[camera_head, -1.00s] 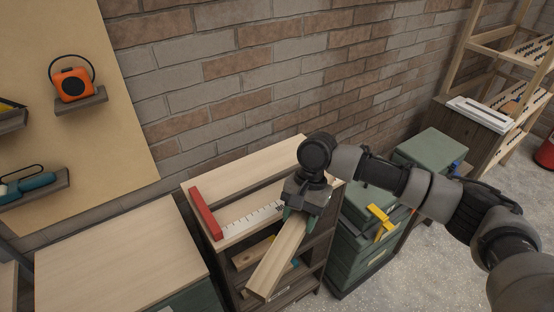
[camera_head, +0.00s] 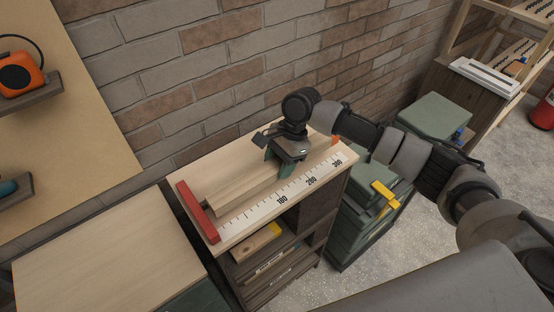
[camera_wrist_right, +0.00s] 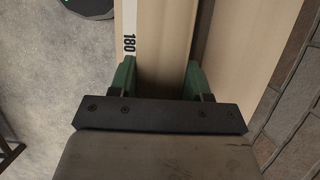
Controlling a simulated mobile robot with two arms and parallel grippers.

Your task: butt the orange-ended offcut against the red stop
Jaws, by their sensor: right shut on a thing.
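The pale wooden offcut (camera_head: 240,189) lies along the bench top (camera_head: 240,240), beside the ruler strip. Its orange end (camera_head: 335,141) points right, away from the stop. The red stop (camera_head: 197,212) is a bar across the left end of the bench top. The offcut's plain end is close to the stop; I cannot tell whether they touch. My right gripper (camera_head: 284,162) is shut on the offcut near its middle, from above. In the right wrist view its green fingers (camera_wrist_right: 160,75) flank the wood. My left gripper is out of view.
The white ruler strip (camera_head: 283,196) runs along the front of the bench top. A yellow-ended piece (camera_head: 258,243) lies on a shelf below. Another bench (camera_head: 105,255) stands left, green drawers with a yellow clamp (camera_head: 383,195) right. A brick wall is behind.

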